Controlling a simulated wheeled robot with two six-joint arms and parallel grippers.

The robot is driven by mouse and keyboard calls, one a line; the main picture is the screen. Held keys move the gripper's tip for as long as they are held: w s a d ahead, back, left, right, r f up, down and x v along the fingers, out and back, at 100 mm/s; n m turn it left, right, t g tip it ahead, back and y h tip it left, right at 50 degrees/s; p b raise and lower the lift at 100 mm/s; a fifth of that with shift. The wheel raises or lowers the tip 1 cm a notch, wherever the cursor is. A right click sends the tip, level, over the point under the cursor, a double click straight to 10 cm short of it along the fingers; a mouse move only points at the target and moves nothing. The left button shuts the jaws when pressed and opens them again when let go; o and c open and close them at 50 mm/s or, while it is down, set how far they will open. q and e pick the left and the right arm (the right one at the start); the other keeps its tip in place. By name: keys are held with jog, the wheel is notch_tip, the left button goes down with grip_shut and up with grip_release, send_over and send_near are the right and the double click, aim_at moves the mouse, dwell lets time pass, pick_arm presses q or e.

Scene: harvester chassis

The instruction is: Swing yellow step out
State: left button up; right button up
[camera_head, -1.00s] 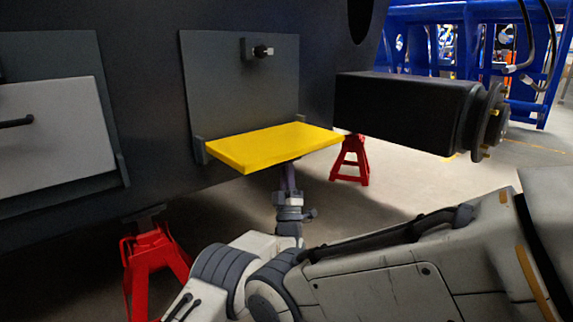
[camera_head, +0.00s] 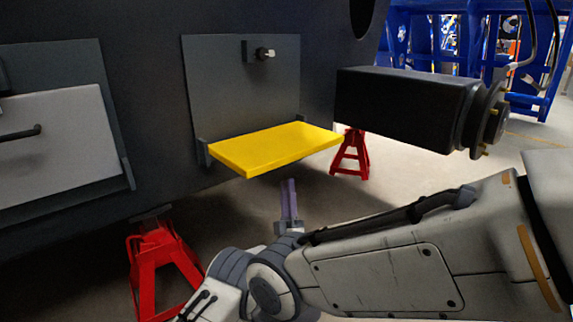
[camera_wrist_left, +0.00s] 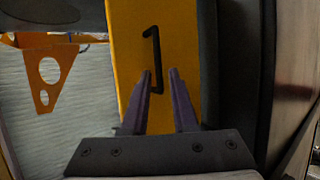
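The yellow step (camera_head: 275,150) lies flat, standing out from the dark chassis panel between two small side brackets. In the left wrist view, a yellow face, seemingly the step's underside (camera_wrist_left: 125,45), carries a bent black handle (camera_wrist_left: 156,55). My left gripper (camera_head: 288,183) points up just below the step, with its purple fingers showing clear of it. In the wrist view the left gripper (camera_wrist_left: 160,74) is open, and the handle's near end appears between the fingertips. The fingers are not closed on it. My right gripper is not in view.
A latch knob (camera_head: 264,53) sits on the panel above the step. A black axle housing (camera_head: 405,108) juts out at right. Red jack stands (camera_head: 160,270) (camera_head: 351,155) stand below on either side. A grey door (camera_head: 60,145) is at left. Open floor lies at right.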

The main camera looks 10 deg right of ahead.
pick_arm(q)
jog(key=v, duration=0.3)
jog(key=shift+f+p, duration=0.1)
jog(key=shift+p, duration=0.3)
jog(key=shift+a, duration=0.1)
